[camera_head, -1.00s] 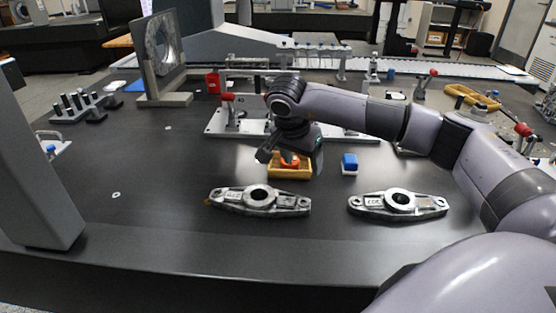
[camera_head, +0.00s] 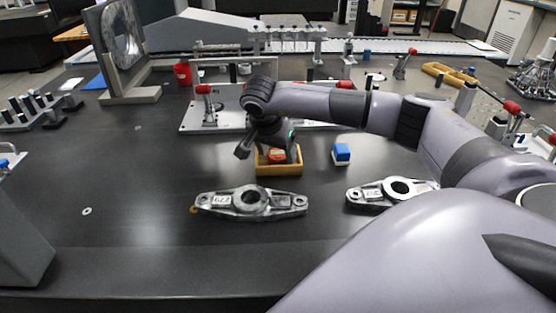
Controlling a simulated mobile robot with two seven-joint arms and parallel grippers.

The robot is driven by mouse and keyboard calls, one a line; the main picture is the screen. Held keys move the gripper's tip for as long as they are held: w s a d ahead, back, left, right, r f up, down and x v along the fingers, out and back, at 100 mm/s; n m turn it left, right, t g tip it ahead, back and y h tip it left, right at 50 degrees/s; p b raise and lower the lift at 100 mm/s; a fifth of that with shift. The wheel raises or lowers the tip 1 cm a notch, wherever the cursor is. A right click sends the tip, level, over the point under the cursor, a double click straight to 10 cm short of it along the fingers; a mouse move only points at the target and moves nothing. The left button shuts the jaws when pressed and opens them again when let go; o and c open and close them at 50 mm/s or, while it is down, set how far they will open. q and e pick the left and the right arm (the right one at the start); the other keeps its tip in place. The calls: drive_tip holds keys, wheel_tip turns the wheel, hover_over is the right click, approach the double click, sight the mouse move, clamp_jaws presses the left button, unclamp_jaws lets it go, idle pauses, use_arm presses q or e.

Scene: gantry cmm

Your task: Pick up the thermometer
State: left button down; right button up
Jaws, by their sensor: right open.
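A small orange-red item (camera_head: 277,155) sits in a yellow tray (camera_head: 279,170) near the middle of the dark table. It is partly hidden by my gripper, and I cannot tell for sure that it is the thermometer. My right gripper (camera_head: 268,151) is open and points down over the tray, with one finger left of the item and the other at its right. I cannot tell whether the fingers touch it. My left gripper is not in view.
A blue and white block (camera_head: 341,154) stands right of the tray. Two metal castings, one at the front (camera_head: 250,202) and one at the right (camera_head: 378,193), lie nearer to me. A fixture plate (camera_head: 205,118) with clamps is behind.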

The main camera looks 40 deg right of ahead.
sight(277, 155)
drive_tip(key=shift+f, duration=0.2)
drive_tip(key=shift+w, duration=0.1)
drive_tip(key=c, duration=0.8)
drive_tip(key=shift+r, duration=0.1)
drive_tip(key=shift+c, duration=0.2)
wheel_tip(277, 155, up, 20)
drive_tip(key=p, duration=0.3)
